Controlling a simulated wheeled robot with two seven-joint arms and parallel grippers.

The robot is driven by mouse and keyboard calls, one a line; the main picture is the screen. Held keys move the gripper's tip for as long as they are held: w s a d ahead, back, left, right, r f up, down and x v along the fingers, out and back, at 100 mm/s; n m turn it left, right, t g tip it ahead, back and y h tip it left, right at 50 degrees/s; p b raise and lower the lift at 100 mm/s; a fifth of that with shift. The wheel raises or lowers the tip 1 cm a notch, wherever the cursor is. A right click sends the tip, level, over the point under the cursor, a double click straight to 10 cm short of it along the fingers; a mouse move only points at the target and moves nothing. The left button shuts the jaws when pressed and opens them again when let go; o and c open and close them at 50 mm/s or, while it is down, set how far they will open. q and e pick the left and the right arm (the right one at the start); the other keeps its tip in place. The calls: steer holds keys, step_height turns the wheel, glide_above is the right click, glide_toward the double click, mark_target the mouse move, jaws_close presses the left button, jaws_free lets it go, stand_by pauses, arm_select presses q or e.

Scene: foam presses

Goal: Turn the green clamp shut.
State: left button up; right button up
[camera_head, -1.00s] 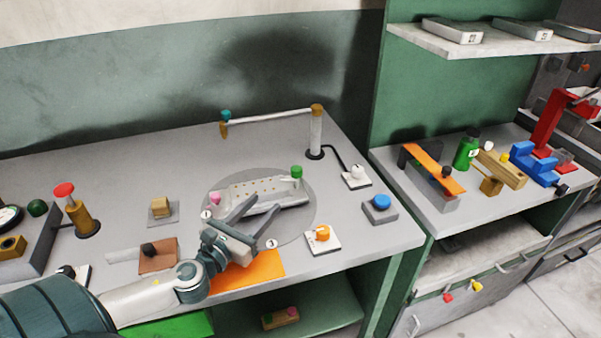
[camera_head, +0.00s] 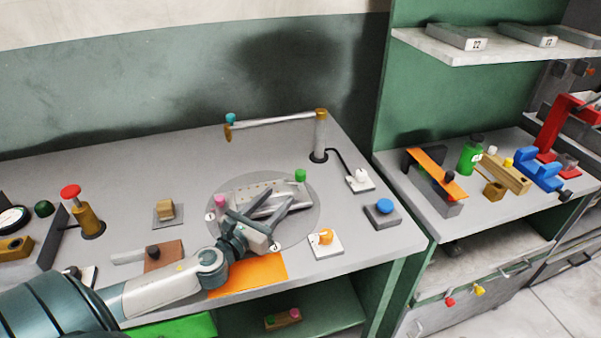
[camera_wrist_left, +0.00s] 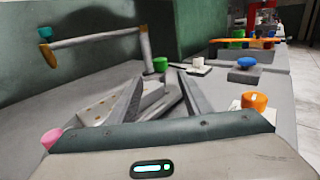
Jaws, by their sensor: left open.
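The green clamp (camera_head: 300,176) is a small green knob at the far right end of the pale plate (camera_head: 240,195) on the round grey disc (camera_head: 312,212). It also shows in the left wrist view (camera_wrist_left: 160,64), just beyond the fingertips. My left gripper (camera_head: 284,198) is open and empty above the plate, its fingers pointing toward the green clamp. In the left wrist view its two fingers (camera_wrist_left: 160,80) frame the clamp from the near side, apart from it. The fingers hide part of the plate. My right gripper is out of view.
A pink knob (camera_head: 221,202) stands at the plate's near left end. A bar on a post (camera_head: 320,140) spans behind the disc. An orange knob (camera_head: 326,237), a blue button (camera_head: 384,206) and a white knob (camera_head: 361,175) stand to the right. An orange mat (camera_head: 260,272) lies in front.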

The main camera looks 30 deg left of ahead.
mark_target(297, 178)
arm_select(q)
steer(key=w, duration=0.2)
steer(key=shift+w+r+p, duration=0.1)
steer(key=shift+w+p, duration=0.2)
steer(key=w+p, duration=0.1)
steer(key=w, duration=0.7)
steer(key=shift+w+a+p, duration=0.15)
steer(key=shift+w+p, duration=0.1)
steer(key=shift+p, duration=0.15)
steer(key=shift+w, duration=0.9)
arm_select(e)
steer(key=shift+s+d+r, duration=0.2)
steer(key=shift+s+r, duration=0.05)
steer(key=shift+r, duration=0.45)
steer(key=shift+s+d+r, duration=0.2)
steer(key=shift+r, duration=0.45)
arm_select(q)
steer(key=c, duration=1.1)
